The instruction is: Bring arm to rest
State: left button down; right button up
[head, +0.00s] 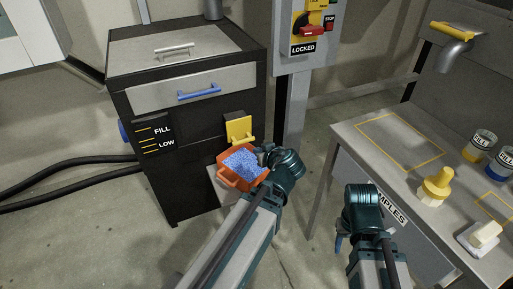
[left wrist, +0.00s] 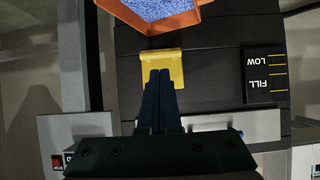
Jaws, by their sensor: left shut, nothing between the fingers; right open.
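My left gripper (head: 264,154) is shut and empty. It is beside an orange bin (head: 229,178) full of blue granules (head: 244,163), in front of the black machine. In the left wrist view its closed fingers (left wrist: 160,78) overlap the yellow flap (left wrist: 176,63), with the bin (left wrist: 194,23) at the top edge; contact cannot be told. My right gripper (head: 341,238) is open, low in front of the sample table, mostly hidden by its own wrist.
The black machine (head: 190,185) has a blue-handled drawer (head: 198,91) and the yellow flap (head: 239,130). A post with a red locked switch (head: 308,31) stands behind. Hoses (head: 70,168) lie left.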

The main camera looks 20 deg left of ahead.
pick_arm(q)
jog(key=s+d+f+m+g+h, duration=0.45)
jog(key=s+d+m, duration=0.3)
jog(key=d, duration=0.35)
jog(key=s+d+f+m+g+h, duration=0.3)
jog(key=s+d+f+m, duration=0.35)
jog(key=d, duration=0.55)
notch_tip(320, 180, up, 33)
jog(key=s+p, duration=0.1)
jog(key=p, duration=3.1)
jog(key=shift+a+f, duration=0.15)
jog(key=shift+f, duration=0.05)
jog(key=shift+s, duration=0.1)
